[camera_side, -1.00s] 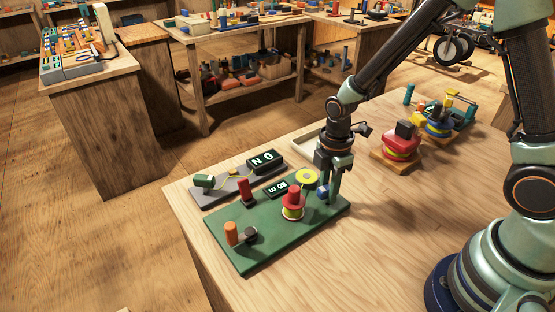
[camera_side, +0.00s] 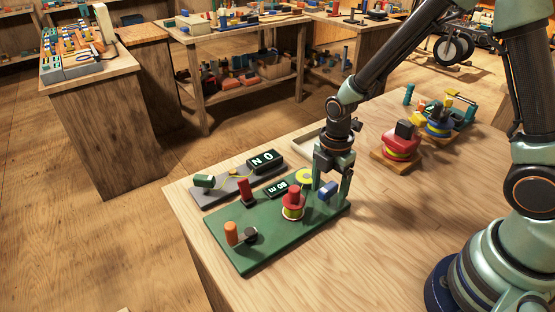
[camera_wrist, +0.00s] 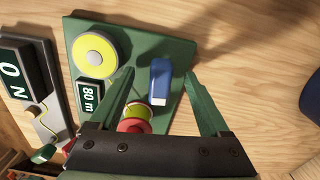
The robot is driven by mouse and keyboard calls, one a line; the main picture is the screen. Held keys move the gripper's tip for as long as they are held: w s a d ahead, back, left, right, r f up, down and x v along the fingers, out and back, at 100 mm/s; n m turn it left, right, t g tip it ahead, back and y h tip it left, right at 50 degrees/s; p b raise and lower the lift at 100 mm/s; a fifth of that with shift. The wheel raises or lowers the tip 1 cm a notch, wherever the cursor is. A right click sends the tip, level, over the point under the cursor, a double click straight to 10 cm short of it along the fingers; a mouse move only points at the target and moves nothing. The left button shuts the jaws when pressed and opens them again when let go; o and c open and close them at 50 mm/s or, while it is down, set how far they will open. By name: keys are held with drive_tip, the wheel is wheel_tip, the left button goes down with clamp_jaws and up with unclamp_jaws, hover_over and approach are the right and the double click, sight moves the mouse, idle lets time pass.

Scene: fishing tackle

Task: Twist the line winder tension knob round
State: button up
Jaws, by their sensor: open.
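The line winder is a green board (camera_side: 270,240) on the table. Its blue bar-shaped knob (camera_side: 327,191), which looks like the tension knob, stands near the board's right end. In the wrist view the blue knob (camera_wrist: 160,78) has a white end and lies between my fingers, with visible gaps on both sides. My gripper (camera_side: 331,192) is open, pointing down over the knob; its fingertips also show in the wrist view (camera_wrist: 158,74). A red spool knob with yellow line (camera_side: 293,204) and a yellow disc (camera_side: 306,176) stand beside it.
A grey stand with an "ON" display (camera_side: 265,160) lies behind. A red spooled device (camera_side: 401,143) stands to the right. The table front is clear.

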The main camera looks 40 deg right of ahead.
drive_tip(key=shift+r, duration=3.5)
drive_tip(key=shift+c, duration=1.2)
drive_tip(key=shift+r, duration=0.25)
drive_tip(key=shift+c, duration=0.4)
wheel_tip(320, 180, up, 2)
drive_tip(key=shift+f, duration=4.75)
